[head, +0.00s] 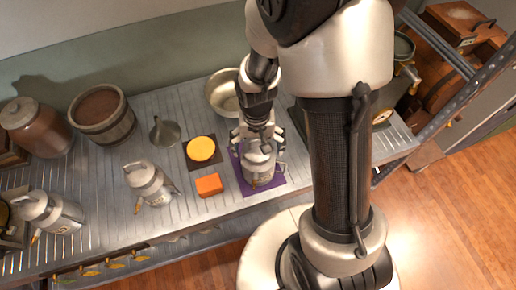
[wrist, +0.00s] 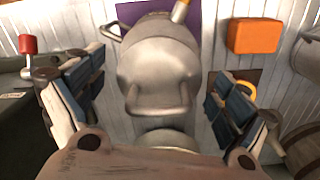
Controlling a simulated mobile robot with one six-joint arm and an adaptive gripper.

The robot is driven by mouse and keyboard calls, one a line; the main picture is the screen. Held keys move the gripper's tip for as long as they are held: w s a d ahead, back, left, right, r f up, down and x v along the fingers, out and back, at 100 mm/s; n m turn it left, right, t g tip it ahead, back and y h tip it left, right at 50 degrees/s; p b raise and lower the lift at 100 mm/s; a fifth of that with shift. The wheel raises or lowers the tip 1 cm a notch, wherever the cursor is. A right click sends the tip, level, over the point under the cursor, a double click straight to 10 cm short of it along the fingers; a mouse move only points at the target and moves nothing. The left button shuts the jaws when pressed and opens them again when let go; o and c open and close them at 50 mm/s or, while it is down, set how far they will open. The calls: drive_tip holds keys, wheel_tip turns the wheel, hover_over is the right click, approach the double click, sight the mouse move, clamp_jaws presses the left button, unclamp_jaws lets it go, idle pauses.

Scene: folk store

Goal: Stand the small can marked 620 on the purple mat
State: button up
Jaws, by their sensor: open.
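A small grey metal can (head: 258,168) with side handles stands on the purple mat (head: 276,186) at the right part of the counter. No number is readable on it. My gripper (head: 257,140) is just above and around its upper part, jaws open. In the wrist view the can (wrist: 158,62) lies between my two spread fingers (wrist: 160,95), with gaps showing on both sides. The purple mat (wrist: 132,14) shows behind the can there. Two similar cans stand further left on the counter, one near the middle (head: 150,184) and one at the left (head: 50,212).
An orange block (head: 209,186) and a yellow disc (head: 202,149) on a dark mat are left of the purple mat. A metal bowl (head: 222,96) stands behind. A funnel (head: 164,133), wooden tub (head: 101,108) and brown jar (head: 36,126) stand left. The counter's front edge is close.

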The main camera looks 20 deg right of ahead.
wheel_tip(320, 180, up, 9)
drive_tip(key=p, duration=0.2)
drive_tip(key=shift+p, duration=0.4)
drive_tip(key=s+r+n+t, duration=0.1)
drive_tip(key=s+r+t, duration=0.1)
drive_tip(key=s+r, duration=0.5)
drive_tip(key=s+r+n+t, duration=0.2)
drive_tip(key=s+r, duration=0.4)
drive_tip(key=r, duration=0.6)
drive_tip(key=shift+s+r+n+t, duration=0.15)
drive_tip(key=shift+s+n+t, duration=0.15)
drive_tip(key=shift+s, duration=0.05)
